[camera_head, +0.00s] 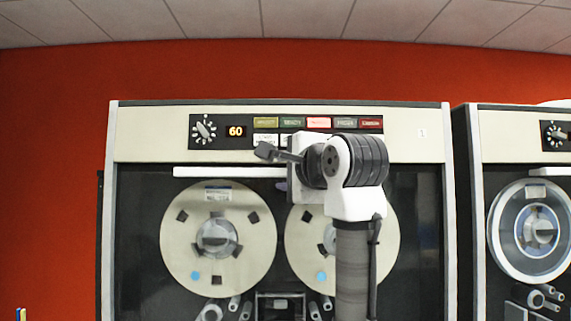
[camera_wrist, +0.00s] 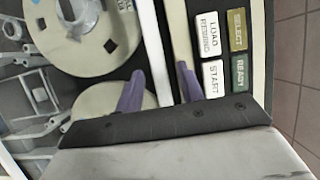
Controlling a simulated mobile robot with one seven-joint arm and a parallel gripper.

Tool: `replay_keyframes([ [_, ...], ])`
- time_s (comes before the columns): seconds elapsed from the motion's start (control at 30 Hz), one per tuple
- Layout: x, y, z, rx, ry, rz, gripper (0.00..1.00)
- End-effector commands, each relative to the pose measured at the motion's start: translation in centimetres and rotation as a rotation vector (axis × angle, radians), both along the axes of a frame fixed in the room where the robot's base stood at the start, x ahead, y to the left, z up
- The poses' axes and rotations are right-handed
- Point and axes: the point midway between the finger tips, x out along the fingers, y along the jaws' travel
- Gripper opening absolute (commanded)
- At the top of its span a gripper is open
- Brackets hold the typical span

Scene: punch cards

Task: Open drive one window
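Drive one (camera_head: 125,139) is the tall cabinet marked "1" in the middle of the head view. A long white bar (camera_head: 230,172) runs across the top of its dark window area (camera_head: 140,215), just under the cream control panel. Two tape reels (camera_head: 180,255) show in that area. My gripper (camera_wrist: 158,71) is at the right part of the bar. In the wrist view its two purple fingers are apart, with the white bar (camera_wrist: 152,45) running between them. I cannot tell whether either finger touches it. My arm hides part of the right reel and the bar's right end in the head view.
Above the bar are a dial (camera_head: 204,130), a "60" display (camera_head: 236,131) and a row of coloured buttons (camera_head: 318,122). In the wrist view the START button (camera_wrist: 214,79) lies close to the right finger. A second drive (camera_head: 491,135) stands at the right.

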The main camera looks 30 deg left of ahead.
Motion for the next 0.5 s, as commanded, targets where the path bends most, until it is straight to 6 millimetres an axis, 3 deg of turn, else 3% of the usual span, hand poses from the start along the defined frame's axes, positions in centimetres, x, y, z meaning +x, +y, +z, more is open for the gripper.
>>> replay_keyframes([
  [0.3, 0.18, 0.28, -0.08, 0.000, 0.000, 0.000, 0.38],
  [0.5, 0.17, 0.25, -0.06, 0.000, 0.000, 0.000, 0.13],
])
